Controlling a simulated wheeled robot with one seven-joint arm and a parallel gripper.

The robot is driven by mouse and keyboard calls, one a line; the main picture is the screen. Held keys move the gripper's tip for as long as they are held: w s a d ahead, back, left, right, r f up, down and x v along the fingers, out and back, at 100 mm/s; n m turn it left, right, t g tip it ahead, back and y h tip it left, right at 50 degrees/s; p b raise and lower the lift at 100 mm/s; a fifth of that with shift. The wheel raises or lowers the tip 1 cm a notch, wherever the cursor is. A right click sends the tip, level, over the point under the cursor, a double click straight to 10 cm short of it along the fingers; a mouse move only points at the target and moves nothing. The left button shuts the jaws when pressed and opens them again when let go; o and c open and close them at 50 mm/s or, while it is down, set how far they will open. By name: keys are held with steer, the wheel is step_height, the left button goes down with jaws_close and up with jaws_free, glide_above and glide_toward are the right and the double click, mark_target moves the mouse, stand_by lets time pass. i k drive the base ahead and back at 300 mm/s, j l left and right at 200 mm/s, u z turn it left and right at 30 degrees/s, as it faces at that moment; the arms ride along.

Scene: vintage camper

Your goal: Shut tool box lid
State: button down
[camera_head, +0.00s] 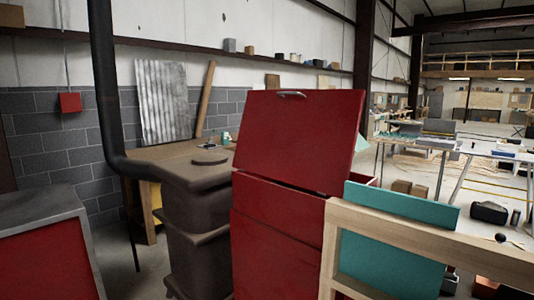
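The red tool box (270,255) stands near the middle of the head view. Its red lid (300,140) is raised and leans slightly back, with a metal handle (291,94) near its upper edge. A dark gap shows between the lid's lower edge and the red panels below. A thin part of the box's red side shows to the right of the lid. The inside of the box is hidden. My gripper is not in view.
A wooden frame (430,240) with a teal panel (395,275) stands close at the right, partly covering the box. A brown stove-like unit (195,220) with a dark pipe (106,90) is at the left. A grey-edged red cabinet (45,260) stands at the lower left.

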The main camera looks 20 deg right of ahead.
mark_target(306, 139)
steer(key=i+j+z, duration=0.45)
steer(key=i+j, duration=0.15)
steer(key=j, duration=0.15)
steer(key=i+j, duration=0.2)
steer(key=i+j+z, duration=0.1)
steer(key=j, duration=0.35)
steer(key=i+j, duration=0.4)
steer(key=j, duration=0.25)
steer(key=i+j+z, duration=0.1)
steer(key=j, duration=0.25)
steer(key=i, duration=0.05)
